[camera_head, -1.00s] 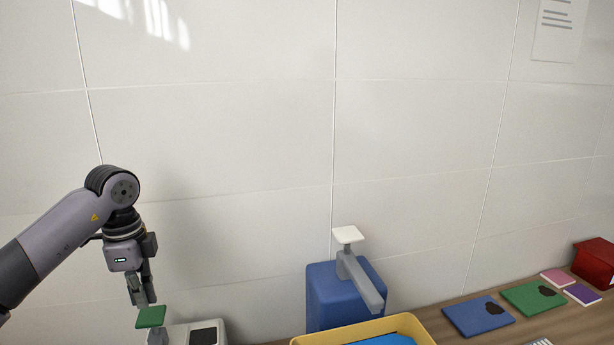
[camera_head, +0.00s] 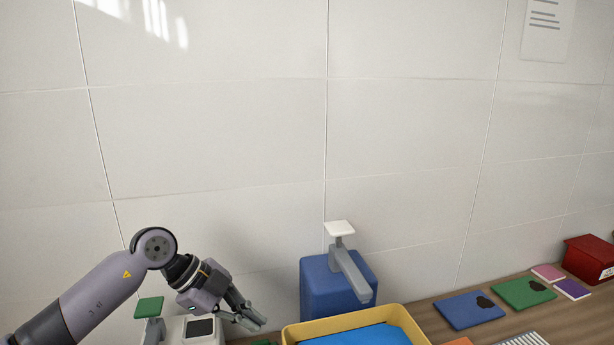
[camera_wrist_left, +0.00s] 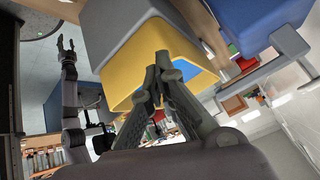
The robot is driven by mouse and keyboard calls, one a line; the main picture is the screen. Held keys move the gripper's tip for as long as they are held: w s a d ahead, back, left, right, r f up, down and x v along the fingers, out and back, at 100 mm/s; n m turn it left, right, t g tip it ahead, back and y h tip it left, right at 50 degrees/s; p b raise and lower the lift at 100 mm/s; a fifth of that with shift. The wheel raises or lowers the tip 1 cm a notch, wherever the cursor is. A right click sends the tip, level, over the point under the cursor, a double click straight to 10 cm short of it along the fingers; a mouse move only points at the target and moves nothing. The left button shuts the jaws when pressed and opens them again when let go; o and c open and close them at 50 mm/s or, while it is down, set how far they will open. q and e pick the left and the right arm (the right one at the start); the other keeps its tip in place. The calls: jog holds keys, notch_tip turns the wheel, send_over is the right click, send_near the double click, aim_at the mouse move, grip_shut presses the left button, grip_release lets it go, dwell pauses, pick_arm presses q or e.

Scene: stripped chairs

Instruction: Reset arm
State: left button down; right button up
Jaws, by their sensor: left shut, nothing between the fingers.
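My left gripper (camera_head: 256,318) is low in the head view, left of the yellow tray. Its fingers are together and empty. In the left wrist view its fingertips (camera_wrist_left: 163,60) meet in front of the yellow tray's wall. My right gripper (camera_wrist_left: 66,46) shows small at the upper left of the left wrist view, with its fingers apart and nothing between them.
The yellow tray (camera_head: 293,333) holds something blue. A blue dispenser (camera_head: 318,290) with a grey spout stands behind it. A white device (camera_head: 176,328) with a green-topped lever (camera_head: 149,307) is beside my left arm. Coloured pads and a red box (camera_head: 590,258) lie right.

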pick_arm(q)
jog(key=s+d+r+m+h, duration=0.25)
jog(key=d+h, duration=0.25)
jog(key=d, duration=0.4)
jog(key=s+d+r+n+t+h, duration=0.1)
jog(key=d+r+n+t+h, duration=0.25)
jog(key=r+t+h, duration=0.35)
jog(key=w+a+n+t+y, duration=0.3)
jog(key=a+n+t+y, duration=0.45)
jog(key=n+t, duration=0.35)
jog(key=s+a+f+n+g+y, duration=0.2)
jog(key=a+f+n+y, duration=0.35)
jog(key=f, duration=0.25)
jog(key=s+a+f+n+g+y, duration=0.2)
jog(key=a+f+n+y, duration=0.2)
jog(key=a+f+y, duration=0.35)
jog(key=s+a+f+m+g, duration=0.1)
jog(key=s+f+g, duration=0.5)
jog(key=s+f, duration=0.45)
jog(key=s+a+f+m+g, duration=0.1)
jog(key=s+f+g, duration=0.55)
jog(key=s, duration=0.75)
notch_tip(320, 180, down, 27)
jog(key=s, duration=0.2)
jog(key=s+a+f+g, duration=0.1)
jog(key=s+a+f, duration=0.1)
jog(key=s+f, duration=1.3)
jog(key=shift+s+a, duration=0.35)
jog(key=shift+s, duration=0.4)
